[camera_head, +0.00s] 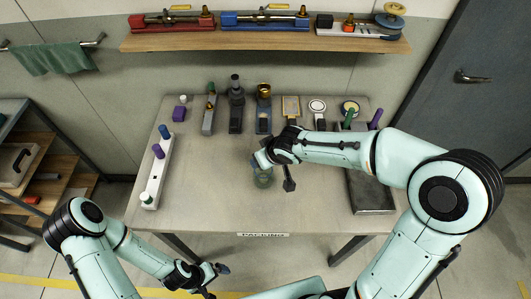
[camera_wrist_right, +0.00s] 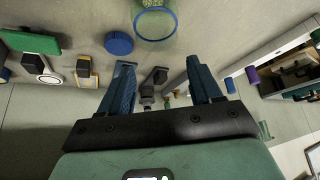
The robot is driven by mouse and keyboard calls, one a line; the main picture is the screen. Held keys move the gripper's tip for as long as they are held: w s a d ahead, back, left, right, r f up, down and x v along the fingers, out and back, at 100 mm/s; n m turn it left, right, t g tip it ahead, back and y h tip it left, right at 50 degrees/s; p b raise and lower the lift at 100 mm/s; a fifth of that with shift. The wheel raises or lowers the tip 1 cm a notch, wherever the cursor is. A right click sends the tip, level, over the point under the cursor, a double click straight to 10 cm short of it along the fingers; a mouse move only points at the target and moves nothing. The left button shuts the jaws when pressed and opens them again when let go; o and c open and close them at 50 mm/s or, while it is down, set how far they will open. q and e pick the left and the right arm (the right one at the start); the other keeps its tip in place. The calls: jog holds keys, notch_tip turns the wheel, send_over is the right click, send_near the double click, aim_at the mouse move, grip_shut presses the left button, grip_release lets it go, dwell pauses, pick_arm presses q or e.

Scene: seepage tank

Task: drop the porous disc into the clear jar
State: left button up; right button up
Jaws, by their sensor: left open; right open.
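A clear jar (camera_head: 263,179) with a blue rim stands on the table's middle; it also shows at the top of the right wrist view (camera_wrist_right: 155,24), with something green at its far end. A short, round blue disc (camera_wrist_right: 118,43) lies beside the jar in that view; I cannot tell whether it is porous. The right arm hides it in the head view. My right gripper (camera_wrist_right: 160,66) is open, with nothing between its fingers, close to the jar and disc. My left gripper (camera_head: 214,271) is open and empty, low at the front left, off the table.
A white rack (camera_head: 156,178) with coloured knobs runs along the table's left edge. Several holders and tools line the back, including a dark bottle (camera_head: 236,90). A dark tray (camera_head: 370,192) lies at the right. The front and left-middle tabletop is bare.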

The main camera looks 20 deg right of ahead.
notch_tip(320, 180, up, 4)
jog(key=shift+r, duration=0.15)
jog(key=shift+s, duration=0.1)
dwell(0.5)
